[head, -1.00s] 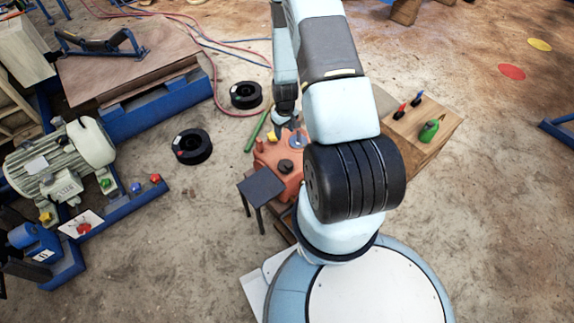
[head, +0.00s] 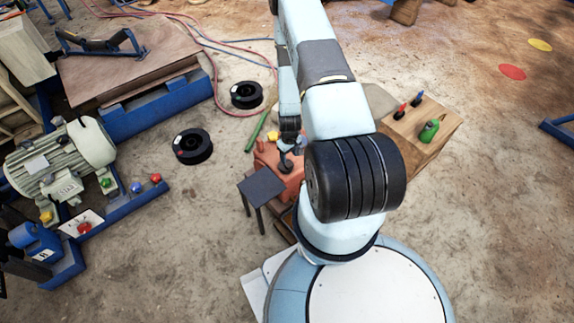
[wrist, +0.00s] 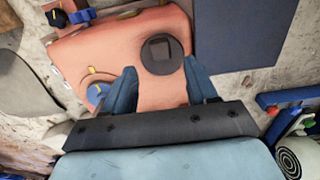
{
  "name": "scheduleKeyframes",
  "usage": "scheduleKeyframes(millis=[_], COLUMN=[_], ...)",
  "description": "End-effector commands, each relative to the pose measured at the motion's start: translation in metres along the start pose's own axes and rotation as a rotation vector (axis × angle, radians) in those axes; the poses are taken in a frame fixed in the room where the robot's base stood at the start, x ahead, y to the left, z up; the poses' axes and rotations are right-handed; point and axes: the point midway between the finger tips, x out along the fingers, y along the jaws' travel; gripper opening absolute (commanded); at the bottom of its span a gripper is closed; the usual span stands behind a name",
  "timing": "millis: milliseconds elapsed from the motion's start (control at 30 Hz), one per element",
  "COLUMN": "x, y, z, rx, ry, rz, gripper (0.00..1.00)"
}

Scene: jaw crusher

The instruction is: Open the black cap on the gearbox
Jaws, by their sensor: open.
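The orange gearbox (head: 268,158) stands just in front of my base, partly hidden by my arm. In the wrist view, the gearbox (wrist: 100,55) fills the upper middle. Its round black cap (wrist: 162,65) has a raised square middle and looks seated on the top face. The cap also shows in the head view (head: 286,169), just below my gripper (head: 291,158). In the wrist view, my gripper (wrist: 161,72) is open and empty, one blue finger on each side below the cap. I cannot tell the height between fingertips and cap.
A blue disc with a yellow mark (wrist: 97,92) sits on the gearbox left of the fingers. A small dark table (head: 262,186) stands close beside the gearbox. Two black spools (head: 192,147) lie on the floor.

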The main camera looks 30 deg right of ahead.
Motion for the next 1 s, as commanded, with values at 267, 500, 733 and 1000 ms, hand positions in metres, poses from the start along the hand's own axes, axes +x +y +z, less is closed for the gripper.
scheduleKeyframes(millis=[267, 500, 733, 1000], x=[0.041, 0.061, 0.065, 0.065], y=[-0.001, -0.001, 0.0, 0.0], z=[0.001, 0.0, 0.0, 0.0], rx=[0.0, 0.0, -0.001, -0.001], ry=[-0.001, 0.0, 0.0, 0.0], rz=[-0.001, 0.0, 0.0, 0.0], gripper=[0.57, 0.57, 0.57, 0.48])
